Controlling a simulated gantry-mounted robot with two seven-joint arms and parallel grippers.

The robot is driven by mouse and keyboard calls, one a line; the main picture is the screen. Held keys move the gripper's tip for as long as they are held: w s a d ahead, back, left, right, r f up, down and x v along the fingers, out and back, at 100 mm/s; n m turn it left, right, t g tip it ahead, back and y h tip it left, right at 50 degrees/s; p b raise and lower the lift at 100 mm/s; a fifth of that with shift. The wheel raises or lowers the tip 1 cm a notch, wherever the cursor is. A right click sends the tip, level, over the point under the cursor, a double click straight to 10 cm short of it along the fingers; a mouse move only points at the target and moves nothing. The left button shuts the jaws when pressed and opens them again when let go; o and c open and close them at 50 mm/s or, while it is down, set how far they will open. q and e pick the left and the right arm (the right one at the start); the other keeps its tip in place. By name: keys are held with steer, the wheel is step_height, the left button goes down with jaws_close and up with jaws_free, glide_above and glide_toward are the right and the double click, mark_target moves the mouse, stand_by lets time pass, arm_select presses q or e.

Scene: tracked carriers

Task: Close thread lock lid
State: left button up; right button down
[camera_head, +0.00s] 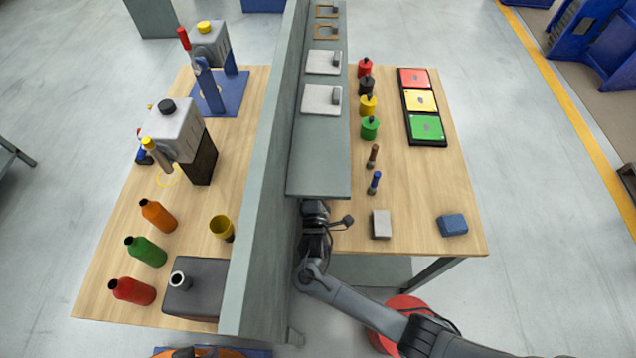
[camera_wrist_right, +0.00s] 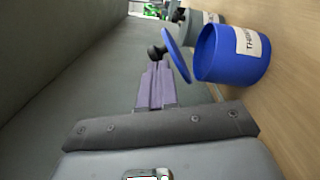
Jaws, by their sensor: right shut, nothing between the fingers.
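In the right wrist view a blue tub (camera_wrist_right: 238,56) with a white label, partly readable as "TH", stands on the wooden table. Its blue lid (camera_wrist_right: 176,54) is tilted open, with one edge close to the tub's rim and the other edge swung away. A black knob (camera_wrist_right: 156,52) sticks out from the lid's outer face. My right gripper (camera_wrist_right: 157,68) is shut and empty, its purple fingertips close to the knob; I cannot tell if they touch. In the head view the right gripper's fingers and the tub are hidden by the grey shelf. My left gripper is not in view.
The grey shelf (camera_head: 319,160) and upright panel (camera_head: 262,180) crowd my right wrist. Behind the blue tub is a grey container (camera_wrist_right: 190,28). The front right tabletop is mostly clear.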

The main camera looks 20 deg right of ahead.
steer(key=shift+s+d+f+m, duration=0.2)
steer(key=shift+d+m, duration=0.1)
steer(key=shift+m, duration=0.7)
steer(key=shift+s+d+f+m+p, duration=0.1)
steer(key=shift+d+f+m+p, duration=0.1)
steer(key=shift+m, duration=0.4)
steer(key=shift+s+d+f+m+p, duration=0.1)
steer(key=shift+d+m+p, duration=0.1)
steer(key=shift+m, duration=0.4)
steer(key=shift+d+f+m, duration=0.15)
steer(key=shift+f+m, duration=0.05)
steer(key=shift+m, duration=0.4)
steer(key=shift+s+d+f, duration=0.15)
steer(key=shift+d+f, duration=0.05)
steer(key=shift+f, duration=0.05)
stand_by(3.5)
